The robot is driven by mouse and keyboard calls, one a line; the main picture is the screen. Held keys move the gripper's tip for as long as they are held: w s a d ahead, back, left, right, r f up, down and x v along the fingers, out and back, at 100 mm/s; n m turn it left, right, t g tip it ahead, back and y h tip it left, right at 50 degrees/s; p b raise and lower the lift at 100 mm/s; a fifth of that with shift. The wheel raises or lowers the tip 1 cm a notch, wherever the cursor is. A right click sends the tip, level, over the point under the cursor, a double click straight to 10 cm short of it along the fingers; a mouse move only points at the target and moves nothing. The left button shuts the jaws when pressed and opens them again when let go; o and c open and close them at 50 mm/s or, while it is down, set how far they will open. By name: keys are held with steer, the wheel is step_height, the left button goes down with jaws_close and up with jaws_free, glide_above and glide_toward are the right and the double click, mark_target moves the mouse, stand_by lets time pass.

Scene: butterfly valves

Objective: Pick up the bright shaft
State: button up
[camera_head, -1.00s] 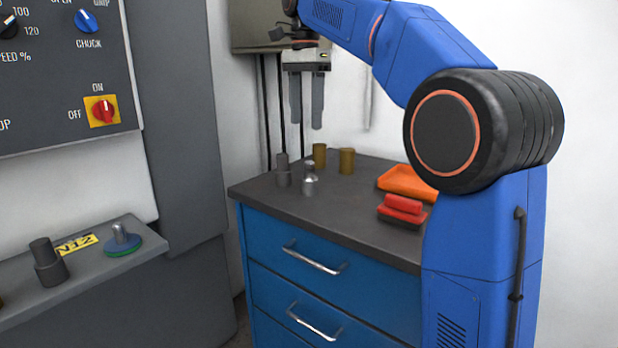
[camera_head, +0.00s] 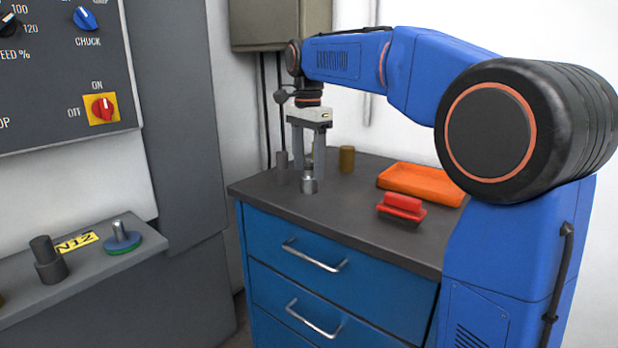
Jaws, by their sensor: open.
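The bright shaft (camera_head: 309,184) is a short silvery piece standing upright on the dark top of the blue cabinet. My gripper (camera_head: 309,172) points straight down over it. Its two fingers are apart, one on each side of the shaft's upper part. I cannot tell whether either finger touches it. The shaft's shiny lower part shows below the fingertips, while its upper part is partly hidden. A duller grey shaft (camera_head: 282,168) stands upright just to the left of the left finger.
A brass cylinder (camera_head: 347,159) stands to the right of my gripper. A dark stepped piece (camera_head: 48,262) and a disc with a stem (camera_head: 121,240) are on the left ledge.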

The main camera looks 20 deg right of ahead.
mark_target(309, 173)
steer(key=shift+s+d+f, duration=0.1)
steer(key=shift+d+f, duration=0.05)
steer(key=shift+f, duration=1.45)
jaws_close()
steer(key=shift+r, duration=0.1)
